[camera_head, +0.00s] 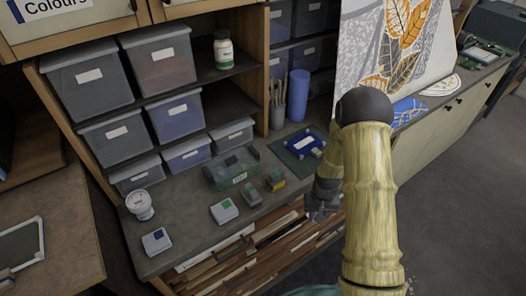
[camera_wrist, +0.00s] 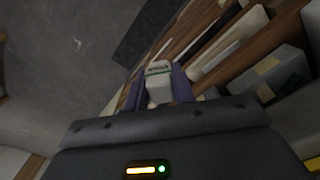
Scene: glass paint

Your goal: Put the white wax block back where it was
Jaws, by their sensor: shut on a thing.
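My gripper (camera_head: 318,208) is in front of the counter's edge, beside the slatted lower shelf. In the wrist view my gripper (camera_wrist: 160,88) has its two dark fingers on either side of a white block (camera_wrist: 158,77) with a small dark label. It is shut on this block, which looks like the white wax block. In the head view the block cannot be made out at the gripper.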

